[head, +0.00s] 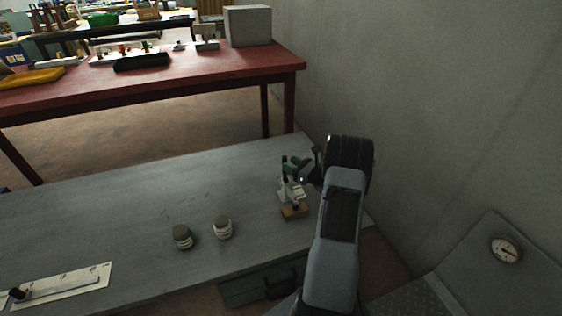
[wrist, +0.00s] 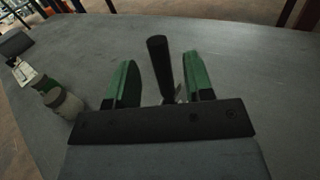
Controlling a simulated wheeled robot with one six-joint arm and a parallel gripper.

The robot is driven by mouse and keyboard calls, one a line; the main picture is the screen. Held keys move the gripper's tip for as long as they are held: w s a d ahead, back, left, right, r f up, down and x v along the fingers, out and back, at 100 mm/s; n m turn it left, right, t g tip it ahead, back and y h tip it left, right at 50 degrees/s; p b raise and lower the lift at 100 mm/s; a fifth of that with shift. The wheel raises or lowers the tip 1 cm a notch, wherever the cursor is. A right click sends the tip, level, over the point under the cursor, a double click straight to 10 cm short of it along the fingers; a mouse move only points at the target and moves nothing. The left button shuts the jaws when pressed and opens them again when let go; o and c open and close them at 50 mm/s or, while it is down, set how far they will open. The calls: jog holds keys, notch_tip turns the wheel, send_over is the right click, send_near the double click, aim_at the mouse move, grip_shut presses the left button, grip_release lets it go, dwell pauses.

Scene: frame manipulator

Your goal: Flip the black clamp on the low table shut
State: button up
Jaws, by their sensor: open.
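The clamp (head: 290,191) stands near the right end of the low grey table (head: 110,215), with pale metal parts on a small wooden block (head: 295,212). Its black handle (wrist: 160,66) points up between the green fingers of my gripper (wrist: 159,75) in the wrist view. My gripper (head: 298,163) is open at the top of the clamp in the head view. Gaps show on both sides of the handle. The clamp's lower part is hidden behind the gripper body in the wrist view.
Two small jars, one dark-lidded (head: 182,237) and one pale (head: 222,227), stand left of the clamp. A white strip with a dark handle (head: 62,285) lies at the front left. A wall (head: 430,120) rises at right. A red table (head: 150,80) stands behind.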

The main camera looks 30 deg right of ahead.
jog(key=shift+b+x, duration=0.35)
jog(key=shift+x, duration=2.3)
jog(key=shift+c, duration=0.2)
grip_shut()
